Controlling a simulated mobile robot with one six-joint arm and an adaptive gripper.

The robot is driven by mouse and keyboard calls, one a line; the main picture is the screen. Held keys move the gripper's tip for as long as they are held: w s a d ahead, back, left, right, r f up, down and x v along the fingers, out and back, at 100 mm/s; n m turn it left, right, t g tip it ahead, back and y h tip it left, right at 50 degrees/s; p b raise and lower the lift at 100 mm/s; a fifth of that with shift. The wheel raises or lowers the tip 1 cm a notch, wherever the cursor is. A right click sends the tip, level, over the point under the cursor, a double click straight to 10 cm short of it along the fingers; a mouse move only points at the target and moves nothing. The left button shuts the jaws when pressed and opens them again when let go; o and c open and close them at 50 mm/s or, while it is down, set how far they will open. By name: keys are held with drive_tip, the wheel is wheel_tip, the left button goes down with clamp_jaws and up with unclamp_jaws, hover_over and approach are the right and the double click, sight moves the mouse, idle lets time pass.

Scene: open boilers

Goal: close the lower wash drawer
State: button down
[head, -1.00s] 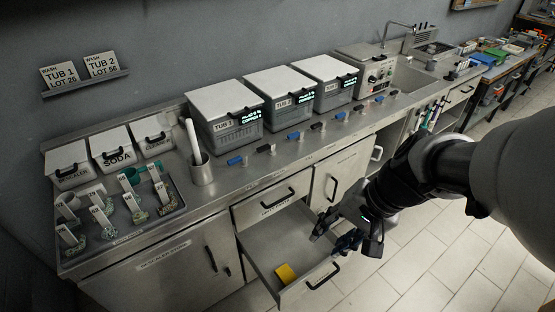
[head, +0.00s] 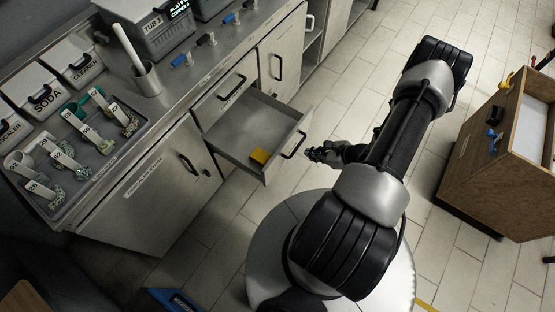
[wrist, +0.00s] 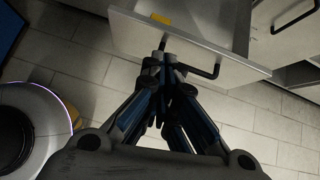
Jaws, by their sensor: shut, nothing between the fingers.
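The lower wash drawer (head: 232,150) stands pulled out from the steel counter, with a yellow block (head: 259,156) lying inside near its front. Its front panel carries a black bar handle (head: 294,146). In the wrist view the drawer front (wrist: 185,40) and its handle (wrist: 205,72) are straight ahead of my fingers. My gripper (head: 315,154) is shut and empty, just outside the drawer front near the handle. In the wrist view my fingertips (wrist: 163,55) overlap the lower edge of the front by the handle; I cannot tell if they touch.
A closed upper drawer (head: 230,88) sits above the open one. Cupboard doors flank it, one at left (head: 150,190) and one at right (head: 282,62). A wooden cabinet (head: 500,160) stands at the right. Tiled floor (head: 340,100) between them is clear.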

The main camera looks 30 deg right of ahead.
wheel_tip(320, 180, down, 3)
drive_tip(key=s+a+m, duration=0.1)
drive_tip(key=s+m, duration=0.1)
drive_tip(key=b, duration=0.4)
approach(279, 157)
drive_tip(key=x, duration=0.4)
drive_tip(key=shift+w+a+f, duration=0.1)
drive_tip(key=shift+a+f, duration=0.15)
